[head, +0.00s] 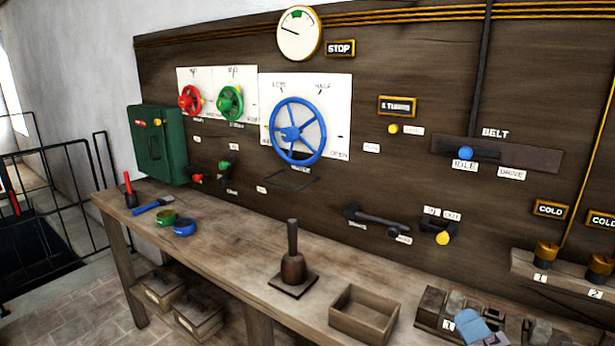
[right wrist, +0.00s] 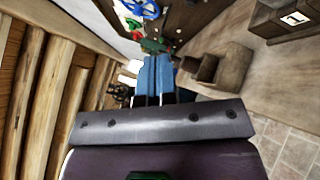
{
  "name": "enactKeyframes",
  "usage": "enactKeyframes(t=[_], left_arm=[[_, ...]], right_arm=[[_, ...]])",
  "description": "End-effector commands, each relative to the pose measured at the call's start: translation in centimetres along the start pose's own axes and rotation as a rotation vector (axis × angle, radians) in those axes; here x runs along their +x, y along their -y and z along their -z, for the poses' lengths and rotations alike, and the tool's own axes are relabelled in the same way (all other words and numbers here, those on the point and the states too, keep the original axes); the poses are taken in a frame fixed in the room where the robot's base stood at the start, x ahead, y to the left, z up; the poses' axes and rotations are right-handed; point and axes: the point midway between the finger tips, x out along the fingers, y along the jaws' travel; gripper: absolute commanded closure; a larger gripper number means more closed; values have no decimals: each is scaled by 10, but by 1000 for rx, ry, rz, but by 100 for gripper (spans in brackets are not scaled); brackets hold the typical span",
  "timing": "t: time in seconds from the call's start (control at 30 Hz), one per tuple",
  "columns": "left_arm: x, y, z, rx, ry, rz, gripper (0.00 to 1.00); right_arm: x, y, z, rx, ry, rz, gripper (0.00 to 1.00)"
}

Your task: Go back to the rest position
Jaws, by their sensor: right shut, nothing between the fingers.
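My left gripper is in neither view.
The wooden bench (head: 225,250) holds a mallet (head: 293,267) on a stand, an open box (head: 362,313) and a tool block (head: 432,306). Behind is the panel with a blue wheel (head: 296,131), belt lever (head: 465,153) and gauge (head: 299,34). Railings (head: 60,190) stand left.

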Motion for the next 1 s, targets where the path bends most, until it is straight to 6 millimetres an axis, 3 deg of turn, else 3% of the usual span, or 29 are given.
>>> enactKeyframes(t=[0.2, 0.3, 0.4, 0.7, 1.0], left_arm=[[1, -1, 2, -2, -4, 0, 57], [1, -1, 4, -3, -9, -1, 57], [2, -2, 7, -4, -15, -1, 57], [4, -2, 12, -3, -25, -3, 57], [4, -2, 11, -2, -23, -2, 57]], right_arm=[[-80, 88, -1, 643, 329, 487, 100], [-130, 120, 11, 896, 498, 708, 100], [-174, 138, 26, 1084, 642, 885, 100], [-256, 151, 61, 1377, 920, 1206, 100], [-310, 143, 88, 1543, 1118, 1423, 100]])
